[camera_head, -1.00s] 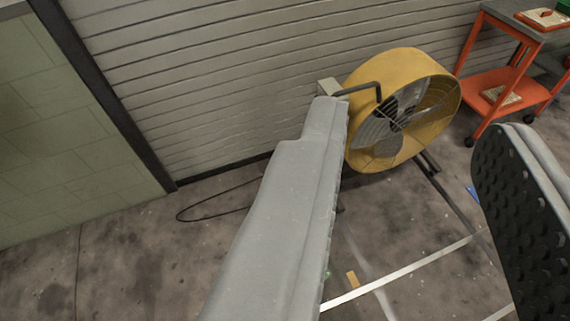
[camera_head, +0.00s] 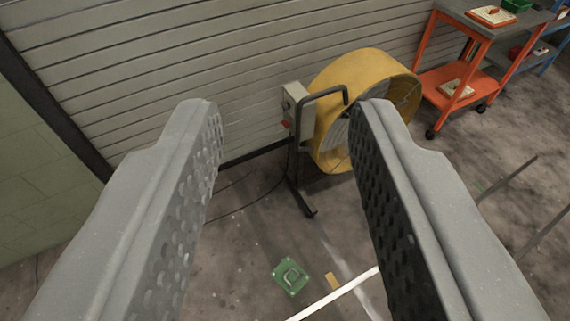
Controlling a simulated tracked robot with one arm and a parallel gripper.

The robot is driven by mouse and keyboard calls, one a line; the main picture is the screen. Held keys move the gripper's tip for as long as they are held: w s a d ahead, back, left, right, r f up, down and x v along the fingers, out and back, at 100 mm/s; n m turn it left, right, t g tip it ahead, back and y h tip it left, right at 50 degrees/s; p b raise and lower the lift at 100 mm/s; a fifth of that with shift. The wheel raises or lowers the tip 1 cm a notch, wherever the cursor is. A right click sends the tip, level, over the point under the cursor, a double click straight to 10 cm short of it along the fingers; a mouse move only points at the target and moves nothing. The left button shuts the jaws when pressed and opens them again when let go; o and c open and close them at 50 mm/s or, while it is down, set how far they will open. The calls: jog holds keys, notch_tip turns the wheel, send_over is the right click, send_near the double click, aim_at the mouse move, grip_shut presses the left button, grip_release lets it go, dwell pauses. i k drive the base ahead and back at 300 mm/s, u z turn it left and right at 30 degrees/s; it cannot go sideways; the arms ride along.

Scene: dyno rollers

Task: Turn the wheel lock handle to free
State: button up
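My gripper (camera_head: 288,112) is open and empty. Its two grey fingers with dimpled inner pads stand wide apart, one on each side of the picture. I cannot make out a wheel lock handle for certain in this view. Through the gap between the fingers I see a yellow drum fan (camera_head: 335,85) with a dark bent tube handle (camera_head: 333,91) and a grey box (camera_head: 291,100) with a red switch. These stand well beyond my fingertips, and nothing touches the fingers. The right finger hides part of the fan.
A ribbed wall (camera_head: 150,50) is behind the fan. An orange cart (camera_head: 448,75) stands at the upper right. Open floor lies between.

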aim_at(286, 124)
jog(key=i, duration=0.85)
jog(key=z, duration=0.05)
